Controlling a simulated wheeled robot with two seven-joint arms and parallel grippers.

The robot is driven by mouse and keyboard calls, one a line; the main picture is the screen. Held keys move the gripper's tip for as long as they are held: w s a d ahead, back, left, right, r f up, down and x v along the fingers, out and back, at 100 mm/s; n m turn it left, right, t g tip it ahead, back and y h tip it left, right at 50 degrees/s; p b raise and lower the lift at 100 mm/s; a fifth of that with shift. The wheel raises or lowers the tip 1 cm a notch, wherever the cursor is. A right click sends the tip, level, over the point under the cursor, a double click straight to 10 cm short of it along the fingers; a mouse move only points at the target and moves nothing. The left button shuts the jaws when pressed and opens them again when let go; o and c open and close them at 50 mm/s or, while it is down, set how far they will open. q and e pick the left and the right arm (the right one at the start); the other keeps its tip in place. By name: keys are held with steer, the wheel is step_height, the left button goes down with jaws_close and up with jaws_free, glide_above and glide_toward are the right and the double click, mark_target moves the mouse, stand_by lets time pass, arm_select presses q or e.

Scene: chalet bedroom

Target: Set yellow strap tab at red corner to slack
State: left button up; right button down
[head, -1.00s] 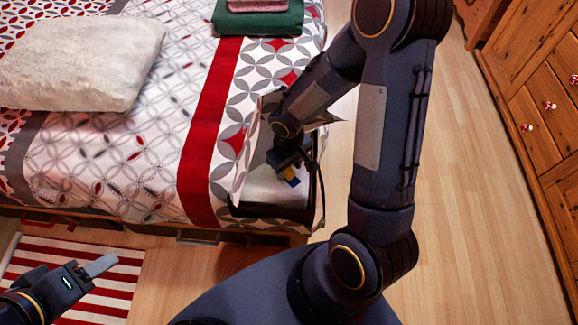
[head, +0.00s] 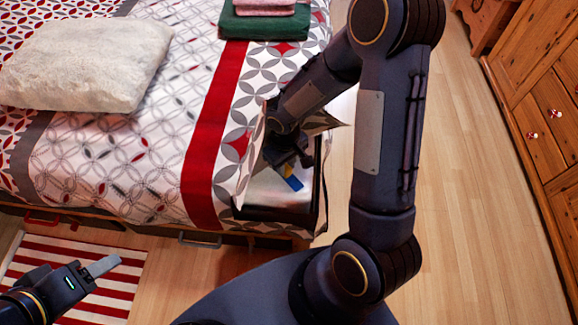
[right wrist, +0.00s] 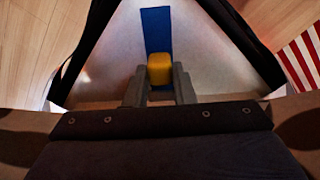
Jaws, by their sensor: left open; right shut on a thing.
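The yellow strap tab (right wrist: 160,68) sits between the two fingers of my right gripper (right wrist: 160,84), which is shut on it. A flat blue strip (right wrist: 156,28) runs beyond the tab over a pale grey surface. In the head view my right gripper (head: 283,164) is at the bed's near right corner, where the patterned cover is folded up. The tab (head: 287,171) is partly hidden there, and the blue strip (head: 294,183) shows just below it. My left gripper (head: 102,272) is open and empty, above the striped rug. I cannot tell a red marking at this corner.
The bed cover (head: 130,150) carries a white pillow (head: 85,62) and folded green cloth (head: 265,22). A grey handle (head: 200,241) and a red handle (head: 42,219) are on the bed's front. A wooden cabinet (head: 545,110) stands right. Floor between is clear.

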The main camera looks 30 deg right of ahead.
steer(key=c, duration=1.2)
jaws_free()
steer(key=shift+s+d, duration=0.15)
steer(key=shift+s, duration=0.4)
steer(key=shift+s+d, duration=0.15)
steer(key=shift+s, duration=0.5)
steer(key=s+r+m+t+y+p, duration=0.1)
steer(key=s+r+p, duration=0.2)
steer(key=r, duration=0.7)
steer(key=s+r+m+t+p, duration=0.1)
steer(key=s+r+p, duration=0.2)
steer(key=r+p, duration=0.3)
steer(key=s+r+m+t+y+p, duration=0.1)
steer(key=s+r+p, duration=0.2)
steer(key=r, duration=1.3)
steer(key=shift+s+r+t+y+p, duration=0.2)
steer(key=shift+t+y+p, duration=0.15)
steer(key=shift+p, duration=0.3)
steer(key=shift+w, duration=0.1)
